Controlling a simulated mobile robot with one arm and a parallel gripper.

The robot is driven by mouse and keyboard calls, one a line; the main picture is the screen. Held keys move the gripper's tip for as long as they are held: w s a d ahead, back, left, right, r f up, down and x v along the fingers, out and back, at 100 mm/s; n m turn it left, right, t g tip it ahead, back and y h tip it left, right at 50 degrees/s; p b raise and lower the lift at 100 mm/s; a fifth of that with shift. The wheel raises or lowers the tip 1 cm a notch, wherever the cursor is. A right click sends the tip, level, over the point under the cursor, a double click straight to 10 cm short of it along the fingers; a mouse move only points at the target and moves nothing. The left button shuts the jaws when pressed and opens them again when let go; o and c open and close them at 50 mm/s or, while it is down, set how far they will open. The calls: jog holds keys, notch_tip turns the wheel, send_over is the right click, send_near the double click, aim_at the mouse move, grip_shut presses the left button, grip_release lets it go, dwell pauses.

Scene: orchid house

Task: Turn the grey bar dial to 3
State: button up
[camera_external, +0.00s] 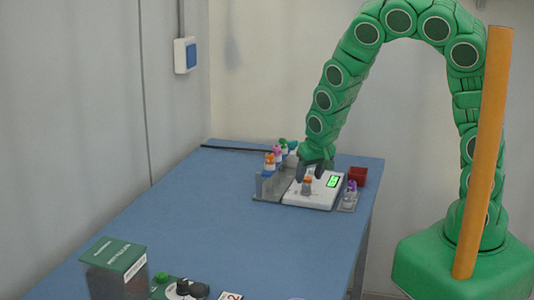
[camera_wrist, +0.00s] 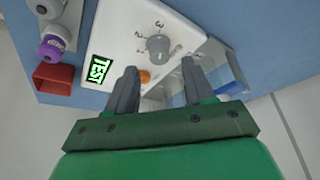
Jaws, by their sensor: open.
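The grey bar dial (camera_wrist: 158,45) sits on a white panel box (camera_wrist: 112,35) in the wrist view, with printed numerals around it. A 3 is readable beyond the dial; which mark its bar points at is too small to tell. The dial also shows small in the external view (camera_external: 307,189). My gripper (camera_wrist: 158,67) is open, its two grey fingers apart and empty, with the dial just beyond the fingertips. In the external view my gripper (camera_external: 311,173) hangs low over the box, beside the dial. An orange part (camera_wrist: 145,76) shows between the fingers.
A lit green display (camera_wrist: 98,70) reads TEST. A red open box (camera_external: 358,176) and a purple-capped bottle (camera_external: 351,187) stand right of the panel box. A rack with capped tubes (camera_external: 270,163) stands left. The blue table (camera_external: 200,215) is mostly clear in the middle.

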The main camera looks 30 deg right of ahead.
aim_at(307, 185)
jog(key=shift+v, duration=2.05)
jog(key=w+g, duration=0.1)
jog(key=g, duration=0.1)
jog(key=w+g, duration=0.1)
jog(key=w, duration=0.1)
jog(key=shift+a+r+m+g, duration=0.1)
jog(key=shift+a+m+g, duration=0.1)
jog(key=shift+m+g, duration=0.2)
jog(key=shift+w+d+r+g, duration=0.15)
jog(key=shift+w+d+g, duration=0.15)
jog(key=shift+w+g, duration=0.1)
jog(key=shift+f, duration=3.85)
jog(key=shift+c, duration=0.4)
